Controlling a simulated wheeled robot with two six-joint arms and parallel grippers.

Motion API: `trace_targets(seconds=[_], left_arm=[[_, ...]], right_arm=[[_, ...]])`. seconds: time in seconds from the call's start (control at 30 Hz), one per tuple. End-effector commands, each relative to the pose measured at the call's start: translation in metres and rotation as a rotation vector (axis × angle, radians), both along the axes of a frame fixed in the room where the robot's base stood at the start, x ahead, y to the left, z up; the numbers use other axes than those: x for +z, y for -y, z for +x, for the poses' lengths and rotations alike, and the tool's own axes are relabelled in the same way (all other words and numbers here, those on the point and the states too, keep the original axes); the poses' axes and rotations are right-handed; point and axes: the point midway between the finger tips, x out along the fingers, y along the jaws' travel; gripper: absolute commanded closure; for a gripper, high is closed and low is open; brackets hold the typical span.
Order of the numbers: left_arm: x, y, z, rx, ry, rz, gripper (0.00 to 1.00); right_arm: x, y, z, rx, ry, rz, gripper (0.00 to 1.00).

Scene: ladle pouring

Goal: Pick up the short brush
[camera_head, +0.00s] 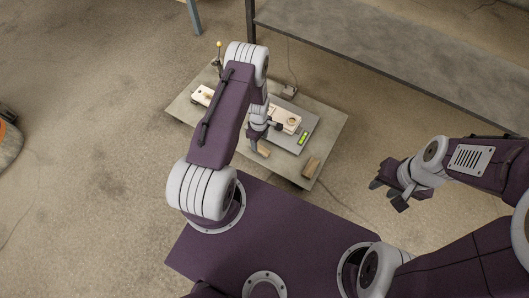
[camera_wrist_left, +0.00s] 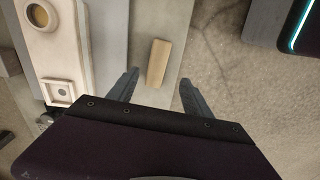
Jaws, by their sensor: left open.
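A short tan wooden block (camera_head: 263,151), which may be the short brush, lies on the low grey table near its front edge. No bristles can be made out. It also shows in the left wrist view (camera_wrist_left: 158,62), lying lengthwise ahead of the gap between my fingers. My left gripper (camera_head: 262,138) is open, over the table and close to the block, not closed around it; its two fingers show in the left wrist view (camera_wrist_left: 160,88). Another tan-brown block (camera_head: 312,167) lies at the table's right corner. My right gripper (camera_head: 388,195) is open and empty, right of the table.
The low grey table (camera_head: 335,121) carries a cream box with a round knob (camera_head: 287,120) and a green item (camera_head: 303,138) behind the block. My left arm hides part of the table. A long grey bench (camera_head: 400,50) stands behind.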

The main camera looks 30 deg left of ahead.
Motion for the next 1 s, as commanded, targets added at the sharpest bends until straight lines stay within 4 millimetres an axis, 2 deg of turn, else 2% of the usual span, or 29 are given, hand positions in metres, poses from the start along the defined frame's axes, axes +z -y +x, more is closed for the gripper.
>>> trace_targets(seconds=[0.13, 0.37, 0.53, 0.8, 1.0], left_arm=[[-0.003, 0.000, 0.001, 0.000, 0.001, 0.000, 0.42], [-0.039, 0.000, 0.001, -0.001, 0.001, 0.000, 0.42], [-0.042, 0.000, 0.002, -0.001, 0.002, 0.001, 0.42], [-0.088, 0.001, 0.005, -0.001, 0.000, 0.000, 0.42], [-0.088, 0.000, 0.006, -0.001, 0.002, 0.001, 0.42]], right_arm=[[-0.003, 0.000, 0.000, 0.000, 0.001, 0.000, 0.64], [-0.032, 0.000, 0.000, 0.000, 0.000, 0.000, 0.64], [-0.034, 0.000, 0.000, 0.000, 0.001, 0.000, 0.64], [-0.078, 0.000, 0.000, 0.000, 0.000, 0.000, 0.64], [-0.076, 0.000, 0.000, 0.000, 0.000, 0.000, 0.64]])
